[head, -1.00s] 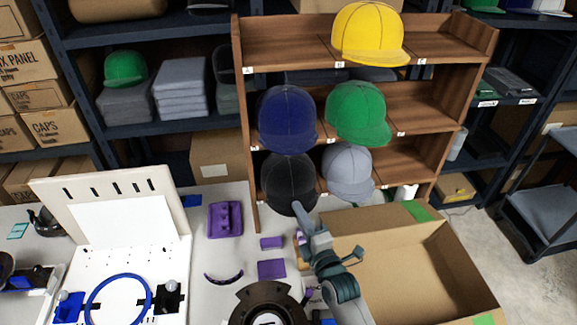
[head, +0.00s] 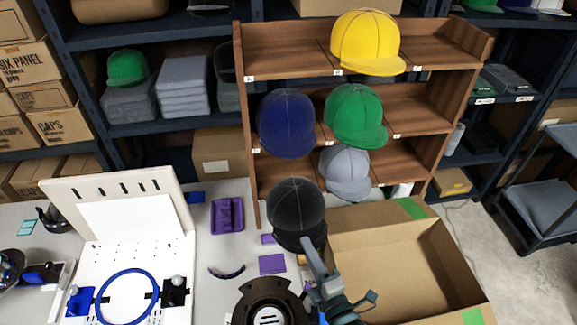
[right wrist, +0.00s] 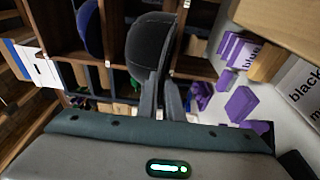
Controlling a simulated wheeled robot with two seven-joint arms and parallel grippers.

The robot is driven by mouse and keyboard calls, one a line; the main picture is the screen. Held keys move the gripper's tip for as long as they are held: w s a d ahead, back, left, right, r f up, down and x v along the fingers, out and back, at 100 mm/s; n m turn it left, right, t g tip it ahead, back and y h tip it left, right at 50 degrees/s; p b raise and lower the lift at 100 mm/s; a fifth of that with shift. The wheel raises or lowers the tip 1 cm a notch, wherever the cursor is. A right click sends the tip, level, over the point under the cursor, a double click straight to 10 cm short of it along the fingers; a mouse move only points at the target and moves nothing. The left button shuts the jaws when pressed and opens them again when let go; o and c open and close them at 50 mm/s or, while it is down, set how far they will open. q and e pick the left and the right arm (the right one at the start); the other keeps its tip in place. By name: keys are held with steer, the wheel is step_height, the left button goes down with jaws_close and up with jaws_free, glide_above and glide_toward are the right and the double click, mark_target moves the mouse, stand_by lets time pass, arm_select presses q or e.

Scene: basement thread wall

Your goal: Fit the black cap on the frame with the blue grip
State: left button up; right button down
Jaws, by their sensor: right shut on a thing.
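The black cap (head: 296,207) hangs in front of the lower left of the wooden shelf, brim down and toward me. My right gripper (head: 310,252) is shut on its brim; the right wrist view shows the cap (right wrist: 149,48) at the fingertips (right wrist: 160,92). A white board (head: 125,285) at the lower left bears a blue ring (head: 98,296), with a blue block (head: 78,300) and a black clamp beside it. Another piece with blue on it (head: 38,275) stands at the far left edge, partly cut off. Which is the frame with the blue grip, I cannot tell surely. My left gripper is not in view.
Yellow (head: 366,40), green (head: 355,112), blue (head: 286,122) and grey (head: 345,170) caps sit on the wooden shelf (head: 415,98). An open cardboard box (head: 400,265) stands at the right. Purple pieces (head: 227,214) lie on the pale table (head: 213,262).

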steer(key=v, duration=0.3)
steer(key=shift+s+a+p, duration=0.25)
steer(key=shift+s+p, duration=0.15)
steer(key=shift+s, duration=0.1)
steer(key=shift+w, duration=0.1)
steer(key=s+d+r+m+h+b, duration=0.1)
steer(key=d+r+m+h+b, duration=0.1)
steer(key=d, duration=0.6)
steer(key=s+d+r+m+t+h+b, duration=0.1)
steer(key=d+r+m+h+b, duration=0.1)
steer(key=d+r+h+b, duration=0.3)
steer(key=d+r+b, duration=0.2)
steer(key=d+b, duration=0.1)
steer(key=shift+s+r+m+t+b, duration=0.3)
steer(key=shift+s+m+b, duration=0.05)
steer(key=shift+m+b, duration=0.05)
steer(key=shift+d, duration=0.1)
